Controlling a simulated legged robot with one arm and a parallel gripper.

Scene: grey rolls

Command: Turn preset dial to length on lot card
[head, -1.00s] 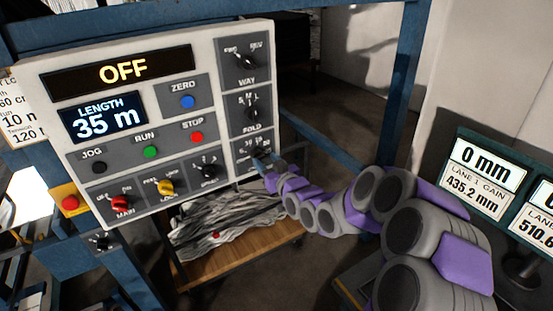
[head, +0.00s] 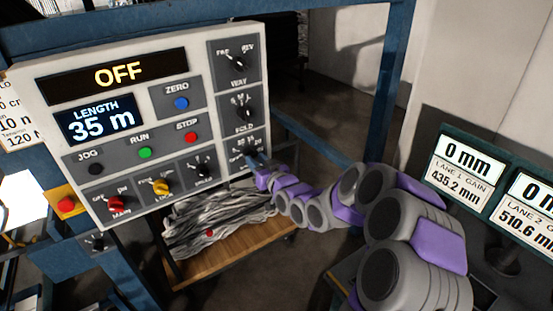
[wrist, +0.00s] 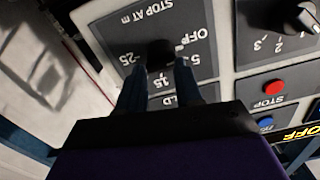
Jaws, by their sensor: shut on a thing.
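My gripper (wrist: 160,82) is shut on the knob, one finger on each side. In the head view my gripper (head: 256,163) is at the lower right dial of the panel (head: 226,100) and partly hides it. The lot card (head: 12,112) is cut off at the left edge; "10" and "120 N" show.
The length display (head: 101,118) reads 35 m and the display above it (head: 118,75) reads OFF. Other knobs and the jog, run, stop and zero buttons sit close by. A wooden cart (head: 225,255) with grey strands stands below. Gain displays (head: 461,171) are at the right.

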